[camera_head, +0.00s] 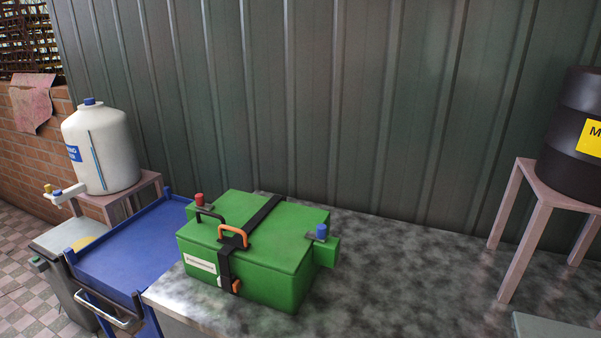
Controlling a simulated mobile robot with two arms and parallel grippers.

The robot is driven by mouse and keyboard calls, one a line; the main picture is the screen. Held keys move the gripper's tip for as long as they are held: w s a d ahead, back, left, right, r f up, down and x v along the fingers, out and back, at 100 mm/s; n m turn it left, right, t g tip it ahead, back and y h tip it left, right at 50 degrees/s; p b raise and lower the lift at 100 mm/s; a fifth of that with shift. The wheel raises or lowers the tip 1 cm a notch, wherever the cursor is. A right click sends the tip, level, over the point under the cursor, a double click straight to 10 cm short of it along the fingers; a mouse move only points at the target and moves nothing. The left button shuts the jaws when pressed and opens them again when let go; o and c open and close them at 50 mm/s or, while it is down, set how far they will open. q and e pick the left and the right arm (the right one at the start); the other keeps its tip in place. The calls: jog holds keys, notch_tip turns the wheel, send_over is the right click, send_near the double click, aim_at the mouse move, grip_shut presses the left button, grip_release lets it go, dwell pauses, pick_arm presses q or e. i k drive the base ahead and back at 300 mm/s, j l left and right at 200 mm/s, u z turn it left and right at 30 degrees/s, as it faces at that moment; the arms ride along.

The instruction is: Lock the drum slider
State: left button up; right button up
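I cannot tell for sure which part is the drum slider. A black drum (575,140) with a yellow label stands on a pinkish stand (520,220) at the right edge, partly cut off; no slider shows on its visible side. A green box (260,275) sits on the metal table, with a black strap (262,213) over its lid. The strap carries an orange handle (233,235) and an orange piece (236,286) low on the front. A red knob (199,198) and a blue knob (321,232) are on the box's left and right. Neither gripper is in view.
A white tank (100,150) with a blue cap stands on a stool at the left. A blue tray-like surface (130,258) lies between it and the box. The mottled metal table (420,275) is clear right of the box. A corrugated wall (300,90) closes the back.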

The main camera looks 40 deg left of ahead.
aim_at(49, 190)
jog(key=u, duration=2.65)
jog(key=z, duration=0.4)
jog(key=i+j+z, duration=0.15)
jog(key=j, duration=0.2)
jog(key=i+j+z, duration=0.35)
jog(key=j, duration=0.4)
jog(key=i+j+z, duration=0.2)
jog(key=j, duration=0.2)
jog(key=i+j, duration=0.15)
jog(key=j, duration=0.3)
jog(key=i+j, duration=0.15)
jog(key=j, duration=0.3)
jog(key=i+j+z, duration=0.1)
jog(key=j, duration=0.4)
jog(key=i+j, duration=0.15)
jog(key=j, duration=0.3)
jog(key=i+j, duration=0.1)
jog(key=j, duration=0.35)
jog(key=i+j, duration=0.15)
jog(key=j, duration=0.35)
jog(key=i+j+z, duration=0.1)
jog(key=j, duration=0.35)
jog(key=i+j, duration=0.1)
jog(key=j, duration=0.4)
